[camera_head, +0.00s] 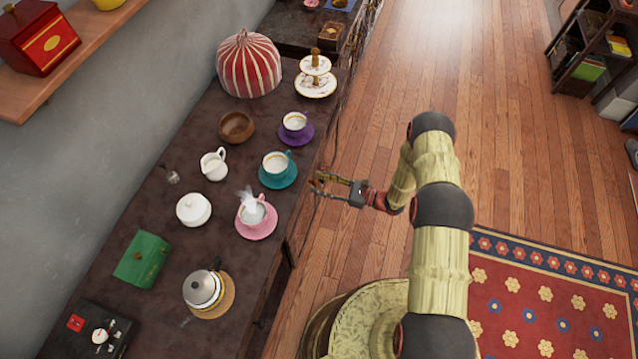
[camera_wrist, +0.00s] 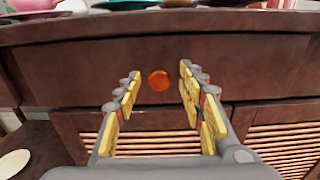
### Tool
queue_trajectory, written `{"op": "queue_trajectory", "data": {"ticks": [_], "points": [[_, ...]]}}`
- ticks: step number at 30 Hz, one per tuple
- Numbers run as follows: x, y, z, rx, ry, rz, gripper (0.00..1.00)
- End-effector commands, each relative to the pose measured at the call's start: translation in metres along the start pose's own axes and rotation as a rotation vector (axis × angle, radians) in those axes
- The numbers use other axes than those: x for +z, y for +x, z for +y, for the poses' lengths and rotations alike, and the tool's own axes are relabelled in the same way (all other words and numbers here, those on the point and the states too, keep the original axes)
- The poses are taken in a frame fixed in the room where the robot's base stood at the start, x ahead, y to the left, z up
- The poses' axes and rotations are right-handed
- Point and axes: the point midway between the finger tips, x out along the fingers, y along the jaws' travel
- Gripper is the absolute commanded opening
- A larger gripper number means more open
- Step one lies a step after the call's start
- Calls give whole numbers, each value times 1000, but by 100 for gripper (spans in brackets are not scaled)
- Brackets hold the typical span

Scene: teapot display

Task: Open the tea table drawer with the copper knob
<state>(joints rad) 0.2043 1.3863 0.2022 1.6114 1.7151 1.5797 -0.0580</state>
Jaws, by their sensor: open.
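The copper knob (camera_wrist: 159,80) is a round orange-brown disc on the dark wooden drawer front (camera_wrist: 75,78) in the wrist view. My gripper (camera_wrist: 157,80) is open, with its yellow-padded fingers on either side of the knob in the picture. I cannot tell whether the fingertips reach around the knob or stop short of it. In the head view my gripper (camera_head: 328,183) is at the right edge of the dark tea table (camera_head: 150,205), level with the teal cup. The knob and drawer front are hidden there.
On the table near the edge stand a teal cup and saucer (camera_head: 277,180), a pink cup and saucer (camera_head: 256,228), and a purple saucer (camera_head: 309,136). A kettle (camera_head: 202,290) stands nearer. Slatted panels (camera_wrist: 150,143) lie below the drawer. Wooden floor (camera_head: 500,120) is clear to the right.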

Motion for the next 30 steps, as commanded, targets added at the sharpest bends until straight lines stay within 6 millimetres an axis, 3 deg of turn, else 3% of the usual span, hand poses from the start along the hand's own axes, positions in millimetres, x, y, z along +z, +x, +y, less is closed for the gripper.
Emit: {"op": "queue_trajectory", "data": {"ticks": [12, 30], "points": [[0, 9, 0, 0, 1, 0, 40], [0, 9, 0, 1, 0, 0, 6]]}}
